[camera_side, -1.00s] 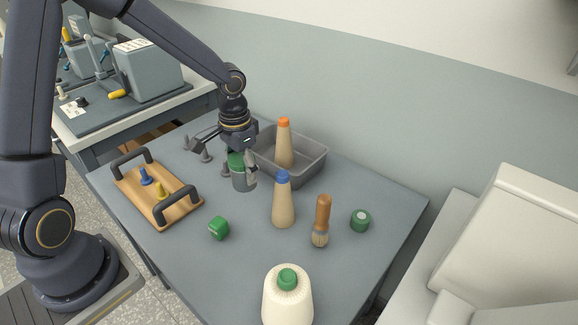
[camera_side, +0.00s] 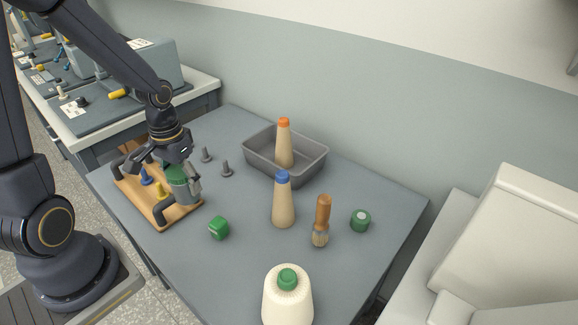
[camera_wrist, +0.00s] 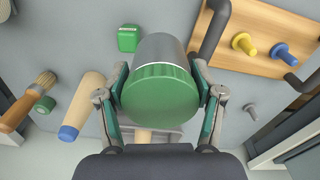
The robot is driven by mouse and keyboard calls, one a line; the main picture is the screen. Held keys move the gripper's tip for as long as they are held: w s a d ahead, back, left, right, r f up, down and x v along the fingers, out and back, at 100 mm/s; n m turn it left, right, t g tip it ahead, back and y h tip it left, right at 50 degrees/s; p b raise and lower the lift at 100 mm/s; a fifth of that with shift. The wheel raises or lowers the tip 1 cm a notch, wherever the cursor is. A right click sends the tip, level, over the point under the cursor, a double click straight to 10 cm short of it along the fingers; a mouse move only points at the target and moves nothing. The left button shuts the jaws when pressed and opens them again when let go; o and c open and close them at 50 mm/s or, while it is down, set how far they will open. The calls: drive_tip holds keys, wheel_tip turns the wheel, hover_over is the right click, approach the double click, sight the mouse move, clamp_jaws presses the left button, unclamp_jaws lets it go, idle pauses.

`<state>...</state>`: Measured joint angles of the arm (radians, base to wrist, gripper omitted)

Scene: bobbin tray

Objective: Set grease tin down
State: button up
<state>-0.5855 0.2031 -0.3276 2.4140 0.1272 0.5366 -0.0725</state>
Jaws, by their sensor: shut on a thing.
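The grease tin (camera_side: 180,173) has a green lid and a grey body. My gripper (camera_side: 180,168) is shut around it, one finger on each side, and holds it upright. In the side view the tin overlaps the right part of the wooden tray (camera_side: 160,215); I cannot tell its exact height. In the wrist view the tin's round green lid (camera_wrist: 160,95) fills the space between my fingers, and the tin appears beside the tray's dark handle (camera_wrist: 213,32). The tin hides part of the tray in the side view.
The tray holds a blue bobbin (camera_side: 146,176) and a yellow bobbin (camera_side: 160,191). Grey bobbins (camera_side: 227,170) stand behind. A grey bin (camera_side: 313,172) holds an orange-capped bottle (camera_side: 284,145). A blue-capped bottle (camera_side: 283,205), brush (camera_side: 321,225), green box (camera_side: 219,228) and thread cone (camera_side: 287,300) stand right.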

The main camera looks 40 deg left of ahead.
drive_tip(key=w+f, duration=0.3)
drive_tip(key=w, duration=0.1)
drive_tip(key=w+a+f, duration=0.1)
drive_tip(key=w+f, duration=0.2)
drive_tip(key=w, duration=0.1)
drive_tip(key=w+a+f, duration=0.1)
drive_tip(key=w+f, duration=0.2)
drive_tip(key=w, duration=0.1)
drive_tip(key=shift+w+a, duration=0.2)
drive_tip(key=shift+a, duration=0.05)
drive_tip(key=shift+w+f, duration=0.15)
drive_tip(key=shift+f, duration=0.75)
drive_tip(key=shift+w+f, duration=0.15)
drive_tip(key=shift+f, duration=0.75)
drive_tip(key=shift+f, duration=0.1)
drive_tip(key=o, duration=1.4)
drive_tip(key=shift+c, duration=0.2)
